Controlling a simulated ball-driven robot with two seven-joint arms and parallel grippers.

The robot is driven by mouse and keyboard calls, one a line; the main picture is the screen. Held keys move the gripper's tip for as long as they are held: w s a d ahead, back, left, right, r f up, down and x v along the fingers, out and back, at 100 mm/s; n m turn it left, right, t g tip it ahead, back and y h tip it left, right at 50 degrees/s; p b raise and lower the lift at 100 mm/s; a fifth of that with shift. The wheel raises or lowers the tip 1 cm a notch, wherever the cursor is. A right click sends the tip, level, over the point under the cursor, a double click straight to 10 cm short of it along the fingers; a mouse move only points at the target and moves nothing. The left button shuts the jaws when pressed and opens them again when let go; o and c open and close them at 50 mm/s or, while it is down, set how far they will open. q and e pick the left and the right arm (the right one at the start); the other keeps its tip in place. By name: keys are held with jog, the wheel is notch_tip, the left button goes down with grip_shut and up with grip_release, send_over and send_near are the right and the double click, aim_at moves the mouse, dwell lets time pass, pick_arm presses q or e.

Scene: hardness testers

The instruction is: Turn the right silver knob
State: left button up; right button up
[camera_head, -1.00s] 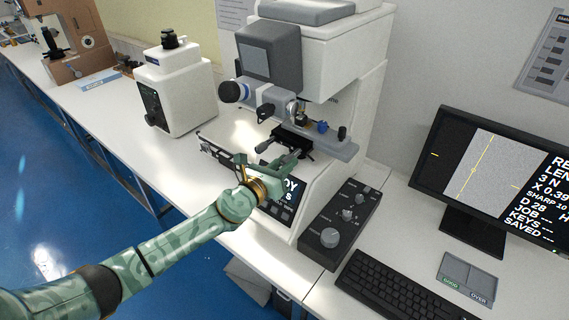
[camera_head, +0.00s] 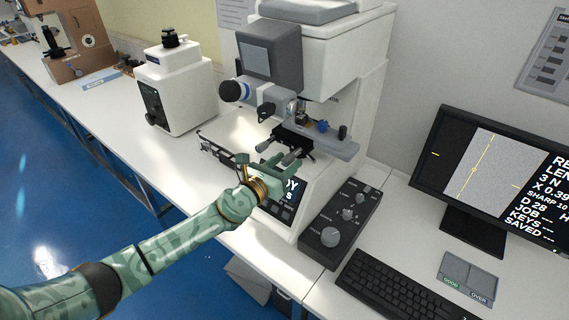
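Two silver knobs stick out toward me from the dark stage of the white hardness tester (camera_head: 345,75). The right silver knob (camera_head: 294,156) is just beyond the fingertips of my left gripper (camera_head: 284,165). The left silver knob (camera_head: 263,146) is a little farther left. My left gripper is green, with its fingers apart, in front of the stage and above the tester's small display (camera_head: 290,187). I cannot tell whether a finger touches the right knob. My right gripper is out of view.
A black control box (camera_head: 341,223) with several knobs stands right of the tester. A keyboard (camera_head: 392,290) and a monitor (camera_head: 500,175) are farther right. A second white tester (camera_head: 177,85) stands left. White bench lies bare between the testers.

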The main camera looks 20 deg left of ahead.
pick_arm(q)
jog(key=shift+s, duration=0.1)
jog(key=shift+s+a, duration=0.15)
jog(key=shift+s, duration=0.15)
jog(key=v, duration=1.5)
jog(key=shift+s+b, duration=0.25)
jog(key=shift+b, duration=0.15)
jog(key=shift+a, duration=0.1)
